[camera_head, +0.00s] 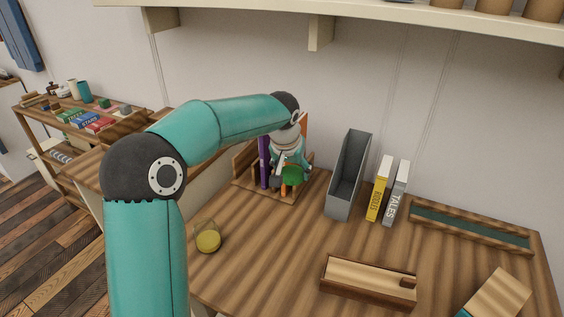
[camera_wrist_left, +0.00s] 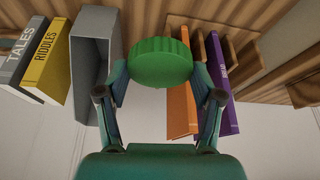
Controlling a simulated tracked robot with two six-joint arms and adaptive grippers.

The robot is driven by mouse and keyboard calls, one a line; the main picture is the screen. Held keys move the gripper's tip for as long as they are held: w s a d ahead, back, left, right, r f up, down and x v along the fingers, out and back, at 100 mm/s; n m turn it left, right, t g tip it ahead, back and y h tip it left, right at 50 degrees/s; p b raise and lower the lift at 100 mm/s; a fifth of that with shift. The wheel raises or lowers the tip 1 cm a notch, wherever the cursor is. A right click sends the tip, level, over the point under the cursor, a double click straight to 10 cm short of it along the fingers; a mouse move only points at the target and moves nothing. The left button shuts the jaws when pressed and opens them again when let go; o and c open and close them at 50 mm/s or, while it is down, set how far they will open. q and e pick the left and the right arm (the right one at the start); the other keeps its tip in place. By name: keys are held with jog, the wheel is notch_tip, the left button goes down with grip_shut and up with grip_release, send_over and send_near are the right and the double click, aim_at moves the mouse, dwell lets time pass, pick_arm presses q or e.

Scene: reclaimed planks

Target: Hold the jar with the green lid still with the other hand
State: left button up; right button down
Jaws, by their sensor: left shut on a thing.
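The green lid (camera_head: 291,175) of the jar shows at the end of my left arm, in front of the wooden book rack. In the left wrist view the round green lid (camera_wrist_left: 160,62) sits between the two fingers. My left gripper (camera_head: 283,180) is shut on this jar; the fingers also show in the left wrist view (camera_wrist_left: 160,80), one on each side. The jar's body is mostly hidden by the lid and the gripper. My right gripper is in neither view.
A purple book (camera_head: 264,160) and an orange book (camera_wrist_left: 181,108) stand in the rack (camera_head: 283,196). A grey file holder (camera_head: 345,185), a yellow book (camera_head: 379,190) and a grey book (camera_head: 395,195) stand to the right. A yellow-lidded jar (camera_head: 208,241) and wooden box (camera_head: 368,282) are nearer.

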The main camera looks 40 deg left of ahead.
pick_arm(q)
jog(key=s+d+f+m+p, duration=0.1)
jog(key=d+f, duration=0.2)
jog(key=d, duration=0.4)
jog(key=s+d+f+m+h+p, duration=0.1)
jog(key=d+f+m+p, duration=0.1)
jog(key=d, duration=0.6)
jog(key=s+d+f+m+h+p, duration=0.1)
jog(key=d+f+m, duration=0.1)
jog(key=d+f, duration=0.3)
jog(key=shift+s+d, duration=0.2)
jog(key=shift+d, duration=0.55)
jog(key=shift+s+d, duration=0.15)
jog(key=shift+d, duration=0.55)
jog(key=shift+s+d+f, duration=0.1)
jog(key=shift+d+f, duration=0.05)
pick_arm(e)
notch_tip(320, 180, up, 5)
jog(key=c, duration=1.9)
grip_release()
